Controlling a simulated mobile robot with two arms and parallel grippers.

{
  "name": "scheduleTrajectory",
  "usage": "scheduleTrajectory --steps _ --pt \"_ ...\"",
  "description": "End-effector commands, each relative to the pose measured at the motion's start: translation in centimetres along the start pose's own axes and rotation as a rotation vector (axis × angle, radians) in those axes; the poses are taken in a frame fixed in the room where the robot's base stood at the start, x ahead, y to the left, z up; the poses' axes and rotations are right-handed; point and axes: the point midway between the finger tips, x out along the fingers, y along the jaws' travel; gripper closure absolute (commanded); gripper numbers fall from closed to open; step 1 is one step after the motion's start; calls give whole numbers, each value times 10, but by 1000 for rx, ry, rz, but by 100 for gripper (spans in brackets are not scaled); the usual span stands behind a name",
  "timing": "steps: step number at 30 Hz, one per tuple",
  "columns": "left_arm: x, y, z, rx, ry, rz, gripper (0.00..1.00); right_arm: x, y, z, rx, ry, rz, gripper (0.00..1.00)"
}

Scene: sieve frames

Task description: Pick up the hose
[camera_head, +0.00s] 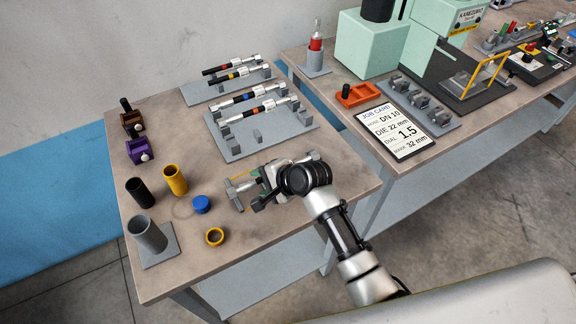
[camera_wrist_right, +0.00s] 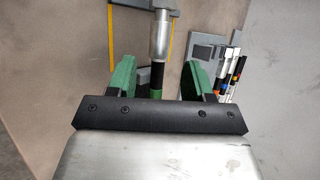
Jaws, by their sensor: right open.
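My right gripper (camera_head: 264,188) is over the front part of the near table, at a cradle with yellow lines. It is open, with its green fingers (camera_wrist_right: 158,76) apart. Between the fingers, the wrist view shows a hose: a silver fitting (camera_wrist_right: 160,36), then a black length (camera_wrist_right: 157,74) with a green band. I see gaps on both sides of it; whether it touches a finger is hidden low down. In the head view my gripper covers most of this hose. Several other hoses, black with silver ends and coloured bands, lie on grey racks (camera_head: 235,148) behind. My left gripper is not in view.
A job card (camera_head: 394,130) and a green machine (camera_head: 371,45) are on the right table.

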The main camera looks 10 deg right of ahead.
Motion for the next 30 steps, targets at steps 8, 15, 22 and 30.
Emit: scheduleTrajectory --steps 8,15,22,30 --pt "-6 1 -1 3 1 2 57 30 1 0 0 0 1 49" --pt "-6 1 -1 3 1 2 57 34 2 0 0 1 -1 49" --pt "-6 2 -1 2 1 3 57 33 2 0 0 1 -1 75" --pt "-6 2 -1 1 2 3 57 33 1 0 -2 2 -2 100"
